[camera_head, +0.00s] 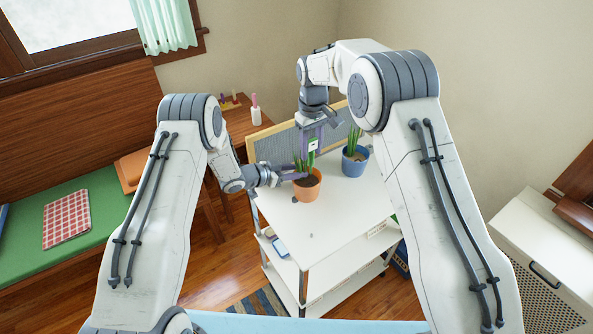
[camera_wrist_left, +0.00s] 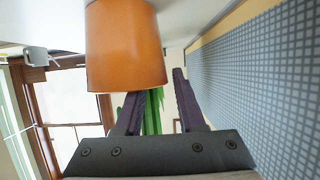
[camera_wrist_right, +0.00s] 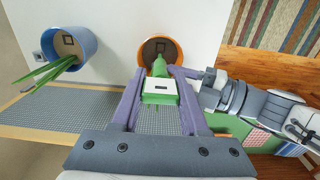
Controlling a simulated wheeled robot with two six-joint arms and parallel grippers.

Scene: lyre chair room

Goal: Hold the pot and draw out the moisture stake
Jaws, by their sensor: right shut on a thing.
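The orange pot (camera_head: 307,188) with green leaves stands on the white cart top; it also shows in the left wrist view (camera_wrist_left: 125,45) and right wrist view (camera_wrist_right: 157,45). The moisture stake (camera_wrist_right: 160,90) has a green body and a white face with a dark display. My right gripper (camera_head: 313,140) is above the pot, shut on the stake's head (camera_wrist_right: 160,98). The stake's lower end points into the pot; whether it is in the soil is hidden. My left gripper (camera_head: 290,177) is beside the pot, its fingers (camera_wrist_left: 158,95) apart. I cannot tell whether one touches the pot.
A blue pot (camera_head: 355,160) with a leafy plant stands right of the orange one. A grey mesh panel (camera_head: 275,147) runs along the cart's back edge. The front of the cart top (camera_head: 325,230) is mostly clear. A wooden side table (camera_head: 238,120) holds a small bottle.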

